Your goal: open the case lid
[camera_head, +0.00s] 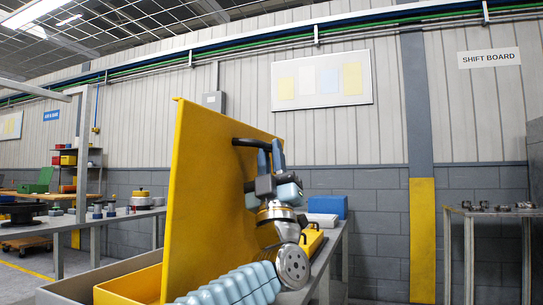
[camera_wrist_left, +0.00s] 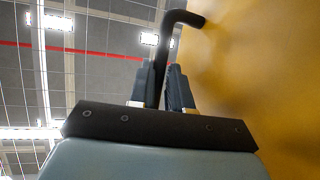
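The case lid (camera_head: 215,185) is a large yellow panel standing nearly upright, with the yellow case body (camera_head: 125,290) low beside it at the left. A black bar handle (camera_head: 245,142) sticks out from the lid's right-hand face. My left gripper (camera_head: 270,152) is at this handle, its dark fingers on either side of the bar. In the left wrist view the bent handle (camera_wrist_left: 178,22) comes out of the yellow lid (camera_wrist_left: 260,80) and runs down between the close-set fingers (camera_wrist_left: 164,80). My right gripper is not in view.
A grey container (camera_head: 75,290) lies left of the case. Behind my arm, a bench carries a yellow item (camera_head: 312,238) and a blue box (camera_head: 327,206). A table with metal parts (camera_head: 490,208) stands at the right. The floor at left is partly clear.

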